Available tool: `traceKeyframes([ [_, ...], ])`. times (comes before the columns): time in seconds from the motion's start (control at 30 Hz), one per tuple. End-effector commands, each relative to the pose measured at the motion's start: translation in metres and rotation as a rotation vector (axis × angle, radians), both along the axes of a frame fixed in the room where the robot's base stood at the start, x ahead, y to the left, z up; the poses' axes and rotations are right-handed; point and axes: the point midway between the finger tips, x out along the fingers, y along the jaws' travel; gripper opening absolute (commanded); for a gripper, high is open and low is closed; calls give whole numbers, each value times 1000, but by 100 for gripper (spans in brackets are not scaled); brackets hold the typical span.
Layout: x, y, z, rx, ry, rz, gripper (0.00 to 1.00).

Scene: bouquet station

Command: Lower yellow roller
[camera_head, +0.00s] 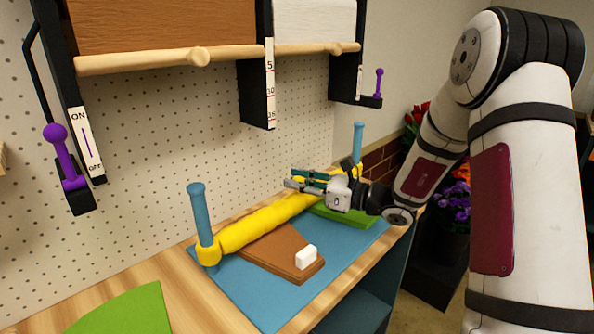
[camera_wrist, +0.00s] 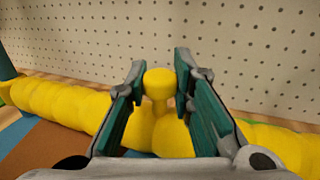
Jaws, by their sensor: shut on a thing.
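The yellow roller (camera_head: 262,220) is a long lumpy bar stretching between two blue posts, the near one (camera_head: 202,215) and the far one (camera_head: 358,143). It lies low, close to the table surface; contact with what is under it cannot be told. My gripper (camera_head: 305,181) is at the roller's farther half. In the wrist view, my gripper (camera_wrist: 160,78) has its teal fingers on either side of a yellow knob (camera_wrist: 159,84) standing up from the roller (camera_wrist: 60,105), and is shut on it. The fingers hide the knob in the head view.
A blue mat (camera_head: 245,290) lies under a brown sheet (camera_head: 262,250) with a white block (camera_head: 306,257). Green sheets lie at the front left (camera_head: 125,312) and beyond (camera_head: 340,216). A pegboard wall (camera_head: 165,130) with paper rolls and purple levers (camera_head: 62,155) stands behind. Flowers (camera_head: 455,205) stand right.

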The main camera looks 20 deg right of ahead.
Motion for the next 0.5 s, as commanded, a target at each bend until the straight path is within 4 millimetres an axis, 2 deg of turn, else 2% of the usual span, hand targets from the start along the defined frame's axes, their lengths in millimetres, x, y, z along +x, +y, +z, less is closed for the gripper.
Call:
traceKeyframes([
  [0.33, 0, 0, -1, -1, -5, -2, 0],
  [0.37, 0, 0, -1, -1, -5, -2, 26],
  [0.4, 0, 0, -1, -1, -5, -2, 35],
  [0.43, 0, 0, -1, -1, -5, -2, 42],
  [0.5, 0, 0, -1, 0, -4, -1, 43],
])
